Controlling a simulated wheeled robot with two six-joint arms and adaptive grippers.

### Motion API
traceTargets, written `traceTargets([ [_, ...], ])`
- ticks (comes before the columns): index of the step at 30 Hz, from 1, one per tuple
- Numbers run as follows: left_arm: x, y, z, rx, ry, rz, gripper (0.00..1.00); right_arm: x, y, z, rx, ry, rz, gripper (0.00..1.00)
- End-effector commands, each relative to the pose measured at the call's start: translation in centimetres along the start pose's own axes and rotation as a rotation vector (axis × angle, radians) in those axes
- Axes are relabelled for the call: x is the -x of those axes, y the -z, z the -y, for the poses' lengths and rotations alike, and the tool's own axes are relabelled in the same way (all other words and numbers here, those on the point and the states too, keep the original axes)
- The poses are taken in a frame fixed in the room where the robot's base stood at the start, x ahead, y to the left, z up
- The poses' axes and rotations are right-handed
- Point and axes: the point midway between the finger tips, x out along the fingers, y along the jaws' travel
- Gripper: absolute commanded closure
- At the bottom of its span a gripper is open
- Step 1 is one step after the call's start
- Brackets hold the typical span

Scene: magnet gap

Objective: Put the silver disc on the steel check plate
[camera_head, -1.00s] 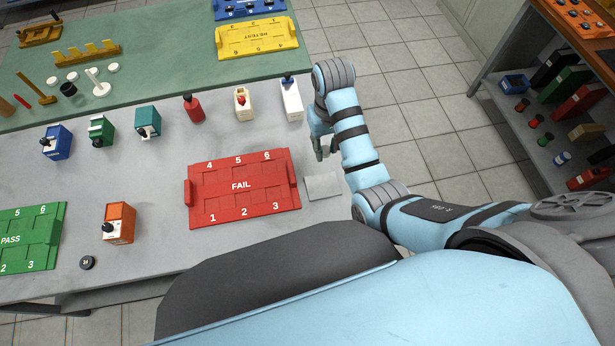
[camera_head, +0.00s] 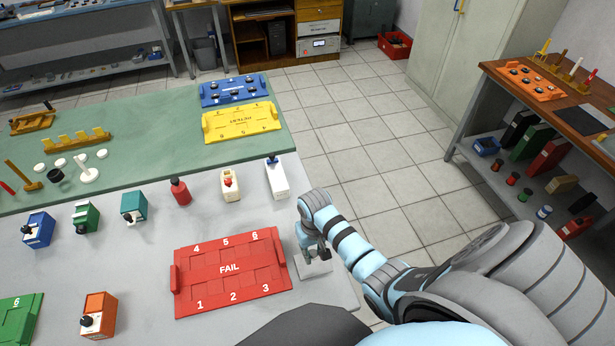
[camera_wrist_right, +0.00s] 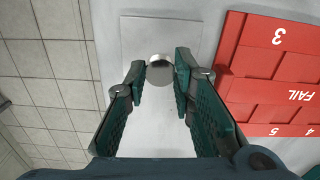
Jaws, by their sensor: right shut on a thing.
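The steel check plate (camera_head: 322,268) is a flat pale grey square on the grey bench, right of the red FAIL tray. My right gripper (camera_head: 318,253) is over this plate, pointing down. In the right wrist view its fingers (camera_wrist_right: 160,76) are closed on the silver disc (camera_wrist_right: 160,68), a small round shiny piece. The plate (camera_wrist_right: 135,35) lies behind and below the disc there. I cannot tell whether the disc touches the plate. The disc is not clear in the head view. My left gripper is not in view.
The red FAIL tray (camera_head: 230,270) lies close left of the plate. The bench's right edge is close to the plate, with tiled floor beyond.

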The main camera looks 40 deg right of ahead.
Motion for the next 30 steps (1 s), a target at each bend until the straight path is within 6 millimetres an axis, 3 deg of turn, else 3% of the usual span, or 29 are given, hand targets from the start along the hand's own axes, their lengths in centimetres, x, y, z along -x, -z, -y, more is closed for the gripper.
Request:
traceTargets([
  [3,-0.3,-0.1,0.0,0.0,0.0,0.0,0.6,-1.7,-0.3,-0.6,-0.013,-0.001,0.002,1.0],
  [8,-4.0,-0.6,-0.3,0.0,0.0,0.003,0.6,-4.8,-0.2,-0.5,-0.013,0.001,0.0,1.0],
  [20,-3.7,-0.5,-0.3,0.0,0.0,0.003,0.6,-4.7,-0.2,-0.5,-0.011,0.0,0.0,1.0],
  [21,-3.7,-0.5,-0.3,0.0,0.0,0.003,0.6,-4.7,-0.2,-0.5,-0.01,0.0,0.0,0.74],
  [24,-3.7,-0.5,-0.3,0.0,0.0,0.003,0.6,-4.7,-0.2,-0.5,-0.01,0.0,0.0,0.58],
  [30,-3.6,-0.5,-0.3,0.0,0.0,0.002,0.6,-4.7,-0.2,-0.5,-0.01,0.0,0.0,0.57],
])
